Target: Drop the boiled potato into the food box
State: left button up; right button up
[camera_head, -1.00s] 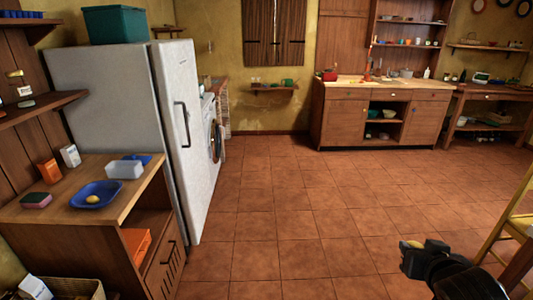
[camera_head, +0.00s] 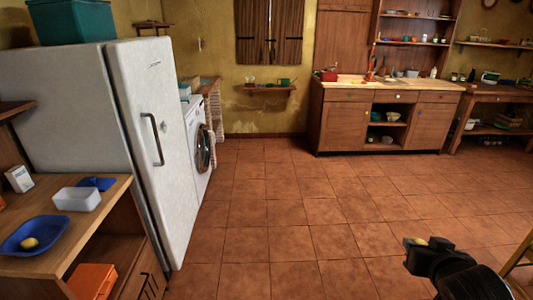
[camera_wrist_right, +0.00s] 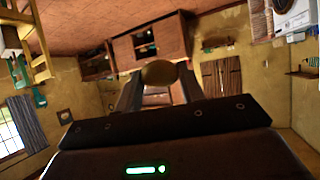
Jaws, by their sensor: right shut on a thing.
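My right gripper (camera_head: 430,250) is at the lower right of the head view, over the open floor. It is shut on a yellowish-brown, rounded thing that looks like the boiled potato (camera_head: 419,242). In the right wrist view the potato (camera_wrist_right: 159,73) sits between the two fingertips. A whitish, see-through open box, likely the food box (camera_head: 78,198), stands on the wooden counter at the left, far from this gripper. A similar yellow lump (camera_head: 30,243) lies on a blue plate (camera_head: 52,233) there. My left gripper is not in view.
A white fridge (camera_head: 150,130) stands just behind the left counter (camera_head: 95,235). A blue item (camera_head: 96,184) and a white carton (camera_head: 19,179) are near the box. An orange box (camera_head: 92,282) is on the lower shelf. A yellow chair (camera_head: 522,252) is at the right edge. The middle floor is clear.

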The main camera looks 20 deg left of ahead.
aim_at(90, 210)
jog(key=i, duration=2.7)
jog(key=u, duration=3.55)
